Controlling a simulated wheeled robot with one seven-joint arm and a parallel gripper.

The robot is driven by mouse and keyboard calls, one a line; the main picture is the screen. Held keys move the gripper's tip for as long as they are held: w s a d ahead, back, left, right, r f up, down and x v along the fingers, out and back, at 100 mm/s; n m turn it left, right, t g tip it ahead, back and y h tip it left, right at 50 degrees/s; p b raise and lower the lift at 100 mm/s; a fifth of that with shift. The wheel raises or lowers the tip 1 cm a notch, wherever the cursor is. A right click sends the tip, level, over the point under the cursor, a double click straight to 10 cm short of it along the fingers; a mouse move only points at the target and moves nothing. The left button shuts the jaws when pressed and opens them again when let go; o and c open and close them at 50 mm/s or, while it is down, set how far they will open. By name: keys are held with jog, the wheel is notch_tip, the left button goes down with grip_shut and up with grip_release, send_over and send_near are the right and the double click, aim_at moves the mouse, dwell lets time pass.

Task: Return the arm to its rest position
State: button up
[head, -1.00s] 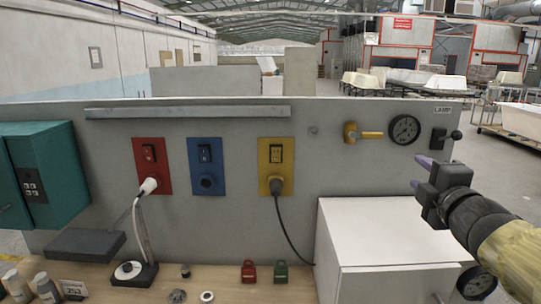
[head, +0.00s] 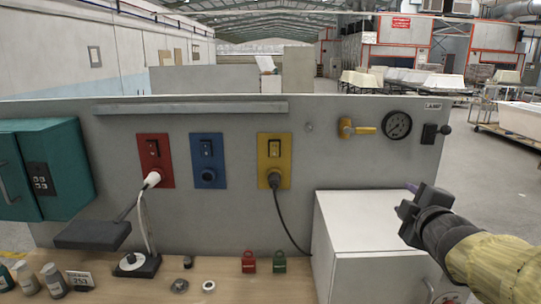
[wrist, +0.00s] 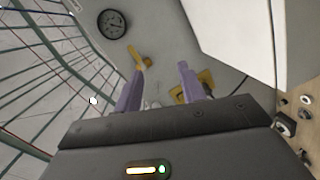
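My gripper (head: 408,205) is at the right in the head view, in front of the grey panel's right end and beside the white box. In the wrist view its two purple fingers (wrist: 162,92) stand apart with nothing between them. The wrist view looks along the panel, with the gauge and the yellow valve handle beyond the fingers. My forearm, in a yellowish sleeve, reaches in from the lower right of the head view.
A white box (head: 365,225) stands on the wooden bench (head: 225,285), close to my gripper. The grey panel (head: 340,160) carries red, blue and yellow sockets, a gauge (head: 397,125) and a lamp switch (head: 430,133). Red (head: 249,262) and green (head: 279,262) padlocks lie on the bench. Open floor lies at right.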

jog(key=s+a+f+m+g, duration=0.4)
jog(key=s+f, duration=0.1)
jog(key=f, duration=0.4)
jog(key=s+a+f+m+g+y, duration=0.1)
jog(key=s+a+f+m+g, duration=0.4)
jog(key=f, duration=0.5)
jog(key=s+a+f+m+g, duration=0.4)
jog(key=s+f, duration=0.1)
jog(key=f, duration=0.4)
jog(key=shift+s+a+f+m+y, duration=0.15)
jog(key=shift+f+m+y, duration=0.05)
jog(key=shift+m+y, duration=0.1)
jog(key=shift+a, duration=0.1)
